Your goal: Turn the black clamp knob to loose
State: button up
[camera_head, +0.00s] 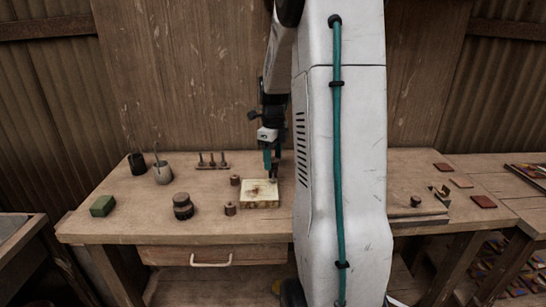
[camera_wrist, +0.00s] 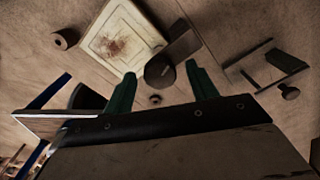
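A black round knob (camera_wrist: 158,73) with a pale line across its top shows in the wrist view, beside one edge of the cream block. A dark bar (camera_wrist: 183,45) runs from beside it over the block's edge. The cream block (camera_wrist: 108,40) has a brown stain; it also shows in the head view (camera_head: 256,198). My gripper (camera_wrist: 162,76) has green fingers and is open, one finger on each side of the knob in the picture, with gaps visible. In the head view my gripper (camera_head: 271,161) points down above the block's back edge, largely hiding the knob there.
Small brown round pieces (camera_head: 230,208) stand beside the block. A dark cylinder (camera_head: 183,206), a green block (camera_head: 102,205), two cups (camera_head: 162,172) and a peg rack (camera_head: 212,163) are on the left. My arm hides the bench's middle right. Red tiles (camera_head: 483,201) lie farther right.

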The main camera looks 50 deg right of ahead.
jog(key=c, duration=0.9)
